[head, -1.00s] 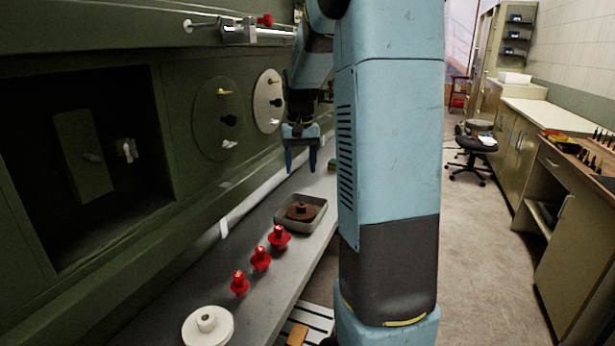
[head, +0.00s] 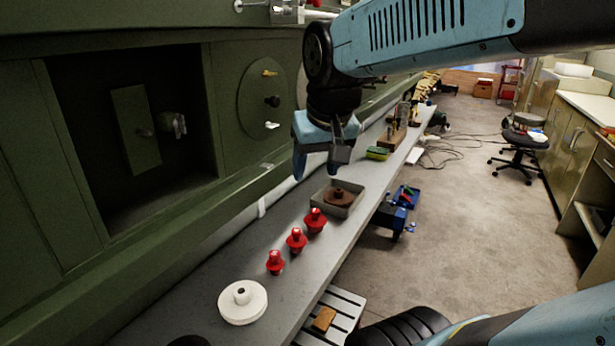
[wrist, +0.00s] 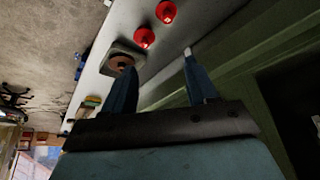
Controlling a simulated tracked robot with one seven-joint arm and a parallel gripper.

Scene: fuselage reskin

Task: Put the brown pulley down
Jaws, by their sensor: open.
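The brown pulley (head: 338,196) lies in a shallow grey tray (head: 352,211) on the long grey shelf. It also shows in the wrist view (wrist: 121,64), partly covered by one finger. My gripper (head: 315,172) is open and empty, with its blue fingers pointing down, above the shelf and just behind and left of the tray in the head view. In the wrist view the two fingers (wrist: 160,70) stand wide apart with nothing between them. The pulley and the fingers appear apart.
Several red knobs, one (head: 297,240) among them, stand in a row in front of the tray. A white pulley (head: 242,301) lies nearer. A green-yellow sponge (head: 378,153) lies beyond the tray. The green fuselage wall (head: 225,205) borders the shelf on the left.

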